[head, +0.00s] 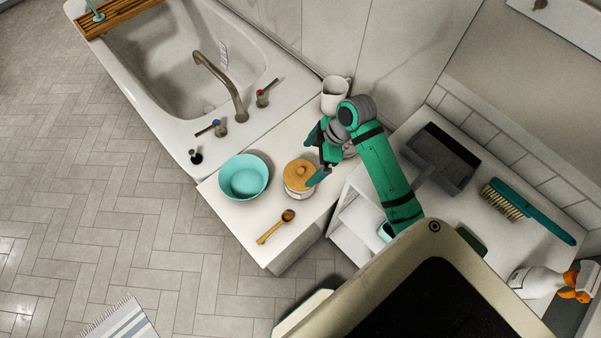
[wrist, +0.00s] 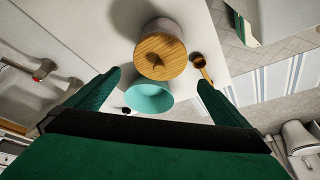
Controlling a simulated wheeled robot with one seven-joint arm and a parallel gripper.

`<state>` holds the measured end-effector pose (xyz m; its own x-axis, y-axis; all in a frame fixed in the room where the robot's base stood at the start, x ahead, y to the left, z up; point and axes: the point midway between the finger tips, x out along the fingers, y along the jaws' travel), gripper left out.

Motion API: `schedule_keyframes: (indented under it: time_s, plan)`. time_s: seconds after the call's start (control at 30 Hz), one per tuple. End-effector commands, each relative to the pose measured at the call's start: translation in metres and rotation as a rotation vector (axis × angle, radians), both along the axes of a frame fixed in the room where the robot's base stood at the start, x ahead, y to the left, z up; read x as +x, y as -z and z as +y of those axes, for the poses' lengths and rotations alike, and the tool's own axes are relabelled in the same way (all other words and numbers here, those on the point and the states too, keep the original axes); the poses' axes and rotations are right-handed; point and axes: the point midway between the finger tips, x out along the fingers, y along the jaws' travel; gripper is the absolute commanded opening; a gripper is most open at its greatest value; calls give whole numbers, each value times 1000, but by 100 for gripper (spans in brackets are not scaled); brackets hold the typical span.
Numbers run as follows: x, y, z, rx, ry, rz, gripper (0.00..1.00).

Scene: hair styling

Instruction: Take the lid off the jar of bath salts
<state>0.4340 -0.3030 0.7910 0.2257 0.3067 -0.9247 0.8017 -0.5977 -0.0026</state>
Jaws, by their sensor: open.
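The jar of bath salts (head: 298,188) stands on the white counter beside the tub, a pale jar with a round wooden lid (head: 300,174) on top. The lid has a small knob and also shows in the wrist view (wrist: 160,58), with the jar's pale body (wrist: 163,26) behind it. My gripper (head: 314,158) is beside the jar, to its upper right in the head view. In the wrist view my gripper (wrist: 160,88) has its two green fingers spread wide, with the lid ahead between them and apart from both. Nothing is held.
A turquoise bowl (head: 243,177) stands left of the jar and a wooden scoop (head: 276,227) lies in front of it. A white mug (head: 335,94) stands behind. A side shelf holds a dustpan (head: 440,158), a brush (head: 527,208) and a spray bottle (head: 545,281).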

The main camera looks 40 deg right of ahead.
Motion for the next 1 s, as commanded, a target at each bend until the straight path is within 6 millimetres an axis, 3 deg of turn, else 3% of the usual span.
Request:
schedule_keyframes:
  time_s: [0.7, 1.0]
  plan:
    - [19, 71, 25, 1, 1, -2, 100]
    - [20, 75, 26, 0, 2, -3, 100]
